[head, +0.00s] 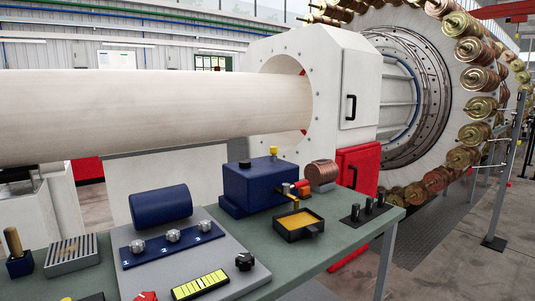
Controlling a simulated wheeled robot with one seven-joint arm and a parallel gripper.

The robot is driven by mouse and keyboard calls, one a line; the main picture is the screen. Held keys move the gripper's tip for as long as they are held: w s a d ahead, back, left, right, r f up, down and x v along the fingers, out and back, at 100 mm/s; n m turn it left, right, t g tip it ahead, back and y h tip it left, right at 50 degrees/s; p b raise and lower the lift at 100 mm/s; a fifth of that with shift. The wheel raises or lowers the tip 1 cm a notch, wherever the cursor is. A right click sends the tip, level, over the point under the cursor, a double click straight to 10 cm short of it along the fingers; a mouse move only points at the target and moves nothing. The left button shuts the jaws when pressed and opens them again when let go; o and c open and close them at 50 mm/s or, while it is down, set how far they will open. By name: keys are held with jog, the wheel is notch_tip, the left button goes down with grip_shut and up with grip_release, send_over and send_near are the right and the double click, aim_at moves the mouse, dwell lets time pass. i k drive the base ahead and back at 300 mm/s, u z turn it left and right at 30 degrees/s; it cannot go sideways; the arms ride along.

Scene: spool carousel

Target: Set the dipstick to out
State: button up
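The dipstick appears to be the small yellow-topped piece (273,151) standing on top of a dark blue box (258,186) on the green bench. It is small in the head view, so how far it sits in the box is hard to tell. A black cap (245,163) is also on the box top, to the left of the yellow piece. A brass spout with a red and orange part sticks out at the box's right side. My gripper is not in view.
A black tray (299,236) holding amber liquid lies in front of the blue box. A copper coil (322,172) sits behind it. A control panel (190,262) with knobs and a dark blue cylinder (161,206) are to the left. A huge pale tube (150,110) spans above the bench.

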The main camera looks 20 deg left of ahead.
aim_at(273, 149)
jog(key=z, duration=0.05)
jog(key=i, duration=0.85)
